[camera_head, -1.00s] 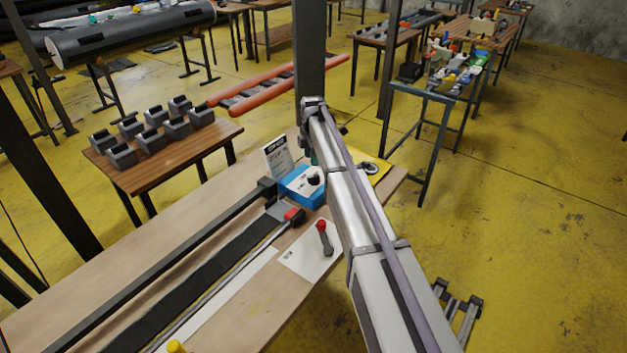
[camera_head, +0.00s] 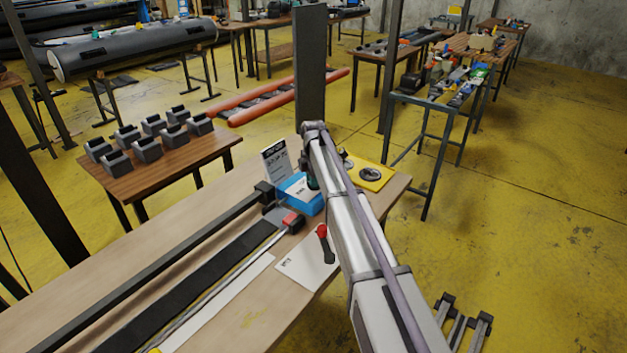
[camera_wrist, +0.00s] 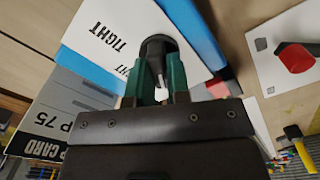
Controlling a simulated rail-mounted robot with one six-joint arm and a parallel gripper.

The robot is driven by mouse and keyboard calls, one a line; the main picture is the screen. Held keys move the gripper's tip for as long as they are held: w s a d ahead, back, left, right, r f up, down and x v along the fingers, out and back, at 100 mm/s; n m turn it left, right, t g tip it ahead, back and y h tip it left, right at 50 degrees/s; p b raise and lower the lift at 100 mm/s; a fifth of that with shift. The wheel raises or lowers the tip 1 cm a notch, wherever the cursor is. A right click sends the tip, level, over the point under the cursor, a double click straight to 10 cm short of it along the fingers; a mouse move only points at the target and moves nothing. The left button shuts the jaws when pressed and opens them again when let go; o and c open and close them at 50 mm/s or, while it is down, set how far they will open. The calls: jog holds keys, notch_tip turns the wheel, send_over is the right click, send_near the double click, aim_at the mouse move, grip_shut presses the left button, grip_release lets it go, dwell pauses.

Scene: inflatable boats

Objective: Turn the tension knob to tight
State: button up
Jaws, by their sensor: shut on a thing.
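The tension knob (camera_wrist: 156,48) is black with a grip ridge. It stands on the white face of a blue box, beside the printed word TIGHT (camera_wrist: 108,40) in the wrist view. The blue box (camera_head: 302,199) sits near the far end of the workbench in the head view. My gripper (camera_wrist: 155,77) has green fingers, one on each side of the knob's ridge, and is shut on it. In the head view my gripper (camera_head: 312,184) is down at the box, and the knob is mostly hidden there. I cannot tell exactly where the knob points.
A printed card (camera_head: 276,161) stands behind the box; it also shows in the wrist view (camera_wrist: 62,112). A red-topped lever (camera_head: 325,243) is on a white plate nearby. A yellow plate with a disc (camera_head: 371,173) lies beyond. Long dark strips lie along the workbench (camera_head: 245,320).

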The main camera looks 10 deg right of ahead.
grip_shut()
jog(key=shift+m, duration=0.4)
jog(key=m, duration=0.4)
jog(key=shift+w+m, duration=0.1)
jog(key=shift+m, duration=0.3)
jog(key=m, duration=1.2)
jog(key=shift+w+d+m, duration=0.1)
jog(key=shift+d+m, duration=0.05)
jog(key=shift+m, duration=0.15)
jog(key=m, duration=0.5)
jog(key=shift+d+m, duration=0.1)
jog(key=shift+m, duration=0.2)
